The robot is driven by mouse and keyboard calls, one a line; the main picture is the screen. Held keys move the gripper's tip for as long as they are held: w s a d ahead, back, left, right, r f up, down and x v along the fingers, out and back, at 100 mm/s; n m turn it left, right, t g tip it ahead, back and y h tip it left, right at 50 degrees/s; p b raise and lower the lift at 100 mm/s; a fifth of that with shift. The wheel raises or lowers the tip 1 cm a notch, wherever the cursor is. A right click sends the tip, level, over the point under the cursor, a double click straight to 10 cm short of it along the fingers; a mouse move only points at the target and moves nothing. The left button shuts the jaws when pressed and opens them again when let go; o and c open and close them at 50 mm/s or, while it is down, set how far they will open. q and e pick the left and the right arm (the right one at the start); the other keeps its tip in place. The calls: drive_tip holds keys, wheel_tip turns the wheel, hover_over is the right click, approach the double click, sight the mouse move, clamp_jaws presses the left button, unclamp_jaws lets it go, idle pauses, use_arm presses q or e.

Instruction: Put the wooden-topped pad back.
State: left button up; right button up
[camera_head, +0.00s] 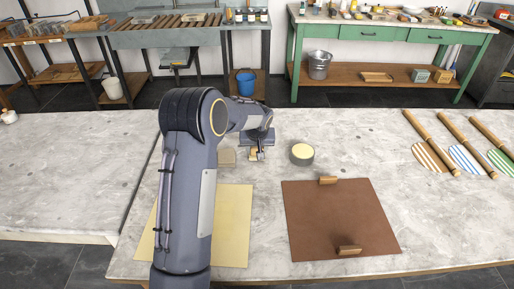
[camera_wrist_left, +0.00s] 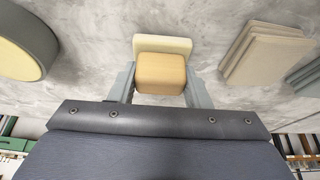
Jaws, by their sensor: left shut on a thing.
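My left gripper (camera_head: 258,154) is over the marble-grey bench, behind the flat sheets, between a stack of square pieces and a round tub. In the left wrist view my left gripper (camera_wrist_left: 160,78) is shut on the wooden-topped pad (camera_wrist_left: 160,72). The pad has a wooden block on a cream base (camera_wrist_left: 162,43), with one finger on each side of the block. In the head view the pad is mostly hidden by the gripper. I cannot tell whether its base touches the bench. My right gripper is not in view.
The grey tub (camera_head: 302,154) with a cream top stands right of the gripper. A stack of beige squares (camera_head: 227,158) lies left. A cream sheet (camera_head: 235,215) and a brown board (camera_head: 338,215) with two wooden blocks lie in front. Wooden rods (camera_head: 436,142) lie far right.

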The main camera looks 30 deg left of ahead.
use_arm(q)
drive_tip(key=shift+f, duration=0.2)
drive_tip(key=o, duration=0.9)
drive_tip(key=shift+r, duration=0.1)
